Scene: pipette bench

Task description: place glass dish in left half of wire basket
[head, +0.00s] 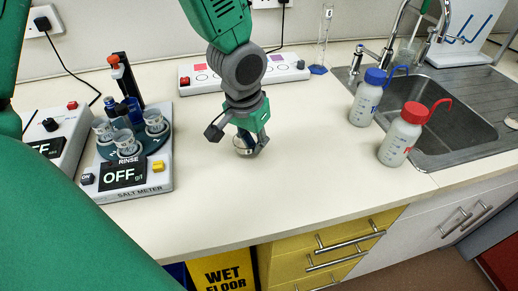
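I see no wire basket in this view. My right gripper is not in view.
A salt meter (130,178) with cups stands at the left. A white strip with coloured pads (285,72) lies behind the gripper. Blue-capped (366,100) and red-capped (399,139) bottles stand before the sink (455,118). The worktop (310,160) right of the gripper is clear.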

